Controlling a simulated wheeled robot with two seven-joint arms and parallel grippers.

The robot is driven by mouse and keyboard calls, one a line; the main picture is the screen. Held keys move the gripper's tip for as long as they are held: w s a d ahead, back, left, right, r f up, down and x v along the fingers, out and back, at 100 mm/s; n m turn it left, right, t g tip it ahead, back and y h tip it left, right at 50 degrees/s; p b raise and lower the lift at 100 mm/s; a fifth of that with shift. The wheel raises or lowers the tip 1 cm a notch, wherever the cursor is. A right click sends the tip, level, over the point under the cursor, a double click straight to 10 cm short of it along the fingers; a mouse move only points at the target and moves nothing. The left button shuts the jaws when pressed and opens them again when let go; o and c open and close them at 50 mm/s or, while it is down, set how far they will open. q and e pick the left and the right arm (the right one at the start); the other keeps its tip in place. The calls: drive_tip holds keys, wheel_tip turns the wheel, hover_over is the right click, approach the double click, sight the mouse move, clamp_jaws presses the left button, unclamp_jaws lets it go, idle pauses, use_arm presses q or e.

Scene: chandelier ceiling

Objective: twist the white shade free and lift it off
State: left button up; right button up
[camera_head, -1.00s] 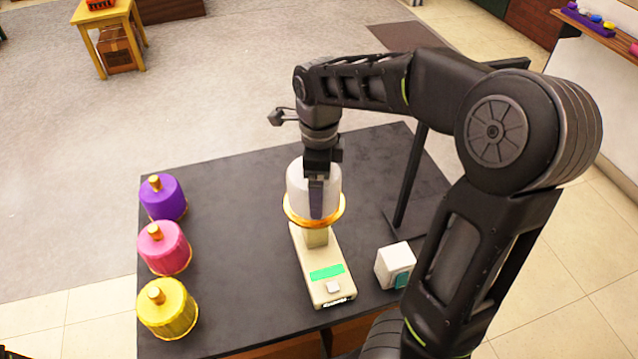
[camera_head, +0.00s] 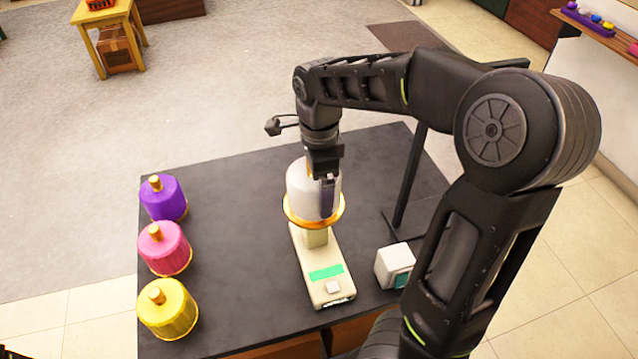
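The white shade (camera_head: 299,190) with a gold rim sits over the post of a cream lamp base (camera_head: 316,272) in the middle of the dark table. My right gripper (camera_head: 325,190) comes down over the shade from above. One finger lies against the shade's near side; the other finger is hidden behind it. The gripper appears shut on the shade. The shade stands upright, its rim around the top of the post. The base has a green patch and a pale button. My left gripper is not in view.
Purple (camera_head: 163,199), pink (camera_head: 164,249) and yellow (camera_head: 167,311) shades with gold knobs stand along the table's left edge. A white block with a teal face (camera_head: 394,266) is right of the base. A dark stand (camera_head: 410,180) rises behind my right arm.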

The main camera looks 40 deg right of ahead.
sight(314, 183)
drive_tip(key=shift+s+f, duration=0.1)
drive_tip(key=n, duration=0.3)
drive_tip(key=shift+a+n, duration=0.1)
drive_tip(key=shift+n, duration=0.3)
drive_tip(key=shift+s+f, duration=0.1)
drive_tip(key=n, duration=0.3)
drive_tip(key=shift+n, duration=0.3)
drive_tip(key=shift+p, duration=0.3)
drive_tip(key=shift+r+p, duration=0.65)
drive_tip(key=shift+r, duration=0.25)
drive_tip(key=shift+r+p, duration=0.85)
drive_tip(key=shift+r, duration=0.2)
